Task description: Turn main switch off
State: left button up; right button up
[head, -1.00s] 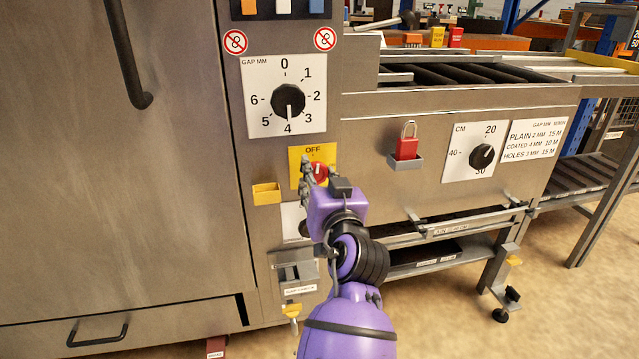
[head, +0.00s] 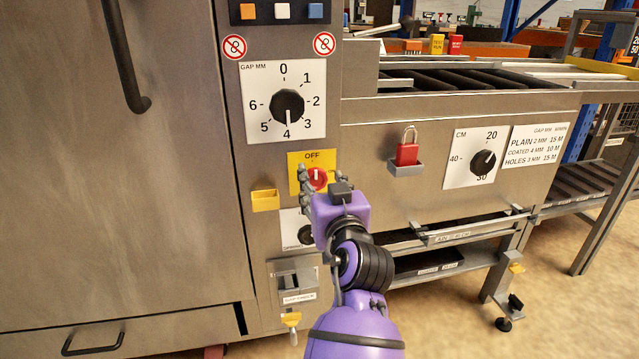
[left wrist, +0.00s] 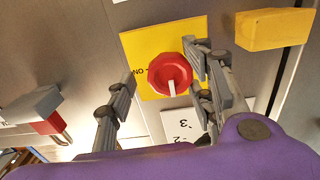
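The main switch is a red round knob (head: 318,180) on a yellow plate (head: 298,159) with OFF printed at its top. The knob's white mark points roughly up, toward OFF. In the left wrist view, turned about upside down, the knob (left wrist: 170,74) has its mark at the bottom and ON beside it at the left. My left gripper (left wrist: 160,92) is open, with its fingers apart on either side of the knob. The right-hand finger there is very near the knob; contact is unclear. In the head view the left gripper (head: 305,186) covers the plate's lower part. My right gripper is not in view.
A yellow box (head: 265,200) juts out left of the plate. The gap dial (head: 287,105) is above it. A red padlock (head: 407,152) sits in a grey holder to the right. A dark knob (head: 306,235) and a grey latch (head: 294,278) are below.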

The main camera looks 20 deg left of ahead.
pick_arm(q)
jog(key=shift+s, duration=0.1)
jog(key=v, duration=0.7)
jog(key=shift+d, duration=0.2)
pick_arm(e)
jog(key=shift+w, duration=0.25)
pick_arm(q)
jog(key=shift+s+f, duration=0.1)
